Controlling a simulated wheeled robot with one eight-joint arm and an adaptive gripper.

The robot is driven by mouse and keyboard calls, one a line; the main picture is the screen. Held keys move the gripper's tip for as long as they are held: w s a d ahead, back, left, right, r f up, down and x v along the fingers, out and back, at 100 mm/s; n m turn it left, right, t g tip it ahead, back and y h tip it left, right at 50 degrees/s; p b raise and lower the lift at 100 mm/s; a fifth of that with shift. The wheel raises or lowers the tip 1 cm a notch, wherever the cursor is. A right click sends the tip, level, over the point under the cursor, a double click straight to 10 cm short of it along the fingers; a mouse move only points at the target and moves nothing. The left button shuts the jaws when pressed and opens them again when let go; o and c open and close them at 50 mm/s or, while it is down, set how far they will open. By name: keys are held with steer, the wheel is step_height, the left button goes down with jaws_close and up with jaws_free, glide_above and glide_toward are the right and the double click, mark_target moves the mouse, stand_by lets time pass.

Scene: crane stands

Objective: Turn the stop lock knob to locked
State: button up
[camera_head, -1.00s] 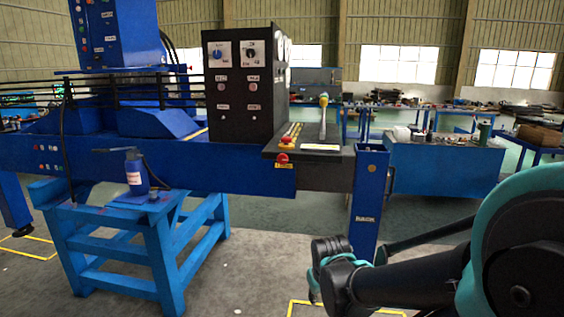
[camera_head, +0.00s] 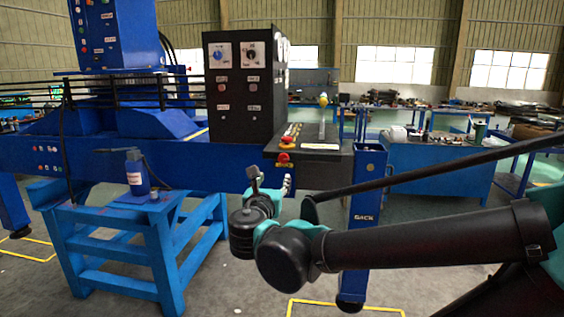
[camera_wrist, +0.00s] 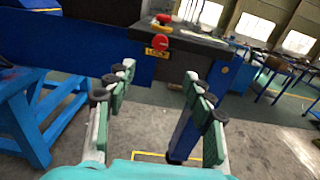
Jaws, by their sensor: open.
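The stop lock knob is the red knob (camera_head: 283,158) on the front face of the black console end. In the wrist view the red knob (camera_wrist: 161,41) sits just above a yellow label (camera_wrist: 157,53) that seems to read "LOCK". My gripper (camera_head: 270,178) is in front of the blue beam, a little below and left of the knob. In the wrist view my gripper (camera_wrist: 158,75) is open and empty, with its fingers on either side of the picture's middle. The knob is ahead of the fingertips, apart from them. Its turn position is too small to tell.
A second red button on a yellow base (camera_head: 288,145) is on the console top, close above the knob. A blue leg (camera_head: 365,205) stands right of the knob. A blue stand (camera_head: 150,235) with a bottle (camera_head: 136,172) is at the left. The floor below the gripper is clear.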

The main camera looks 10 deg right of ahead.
mark_target(283, 159)
steer(key=x, duration=1.7)
steer(key=shift+w, duration=0.2)
steer(key=c, duration=1.2)
steer(key=shift+o, duration=0.2)
